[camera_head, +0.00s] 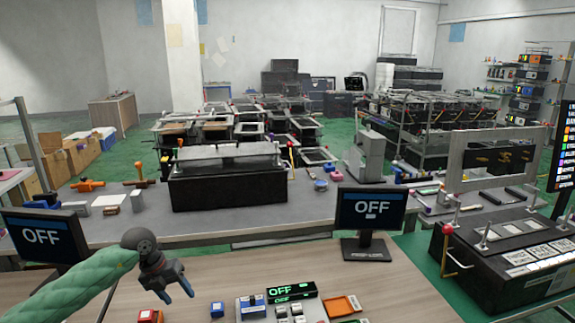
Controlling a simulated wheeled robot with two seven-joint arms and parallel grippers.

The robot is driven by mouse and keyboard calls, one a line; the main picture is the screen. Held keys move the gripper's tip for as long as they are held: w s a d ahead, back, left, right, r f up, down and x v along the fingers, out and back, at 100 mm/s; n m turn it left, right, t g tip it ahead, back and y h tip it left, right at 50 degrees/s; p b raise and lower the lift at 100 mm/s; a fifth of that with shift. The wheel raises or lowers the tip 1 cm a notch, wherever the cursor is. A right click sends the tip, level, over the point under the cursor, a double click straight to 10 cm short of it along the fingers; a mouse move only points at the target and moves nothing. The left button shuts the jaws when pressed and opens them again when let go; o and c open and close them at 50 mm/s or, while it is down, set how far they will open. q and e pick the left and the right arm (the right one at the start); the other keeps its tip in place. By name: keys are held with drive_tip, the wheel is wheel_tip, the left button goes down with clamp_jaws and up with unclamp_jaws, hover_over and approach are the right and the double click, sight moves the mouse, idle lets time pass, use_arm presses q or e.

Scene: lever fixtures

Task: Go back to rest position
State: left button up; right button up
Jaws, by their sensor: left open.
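My left gripper (178,293) is in the lower left of the head view, at the end of my arm in a green sleeve. Its dark fingers point down and to the right, apart, with nothing visible between them. It appears over the light wooden table (225,268); its height above the table is hard to judge. My right gripper is not in view.
A control box with a green OFF display (291,292) and an orange tray (343,306) stand to the right. OFF monitors stand at centre (366,209) and left (41,236). A grey bench (255,222) holds a black fixture (228,187).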

use_arm(q)
drive_tip(key=s+d+h, duration=0.2)
drive_tip(key=d+h, duration=0.2)
drive_tip(key=d, duration=0.7)
drive_tip(key=s+d+r+n+t+h, duration=0.4)
drive_tip(key=d+r+n+t+h, duration=0.55)
drive_tip(key=d+t, duration=0.25)
drive_tip(key=s+a+f+n+t+y, duration=0.1)
drive_tip(key=s+a+f+n+y, duration=0.4)
drive_tip(key=n+y, duration=0.45)
drive_tip(key=s+a+f+n+t+y, duration=0.1)
drive_tip(key=s+a+f+n+y, duration=0.2)
drive_tip(key=a+f+n+y, duration=0.65)
drive_tip(key=s+d+f+n+g+h, duration=0.15)
drive_tip(key=s+f+g, duration=0.45)
drive_tip(key=s, duration=0.6)
drive_tip(key=s+d+f+n+g, duration=0.25)
drive_tip(key=s+f+g, duration=0.25)
drive_tip(key=s, duration=0.7)
drive_tip(key=d+f+g, duration=0.1)
drive_tip(key=d+f, duration=0.1)
drive_tip(key=f, duration=0.9)
drive_tip(key=s+d+f+g, duration=0.1)
drive_tip(key=d+f, duration=0.2)
drive_tip(key=f, duration=0.9)
drive_tip(key=shift+s+h, duration=0.15)
drive_tip(key=shift+h, duration=0.25)
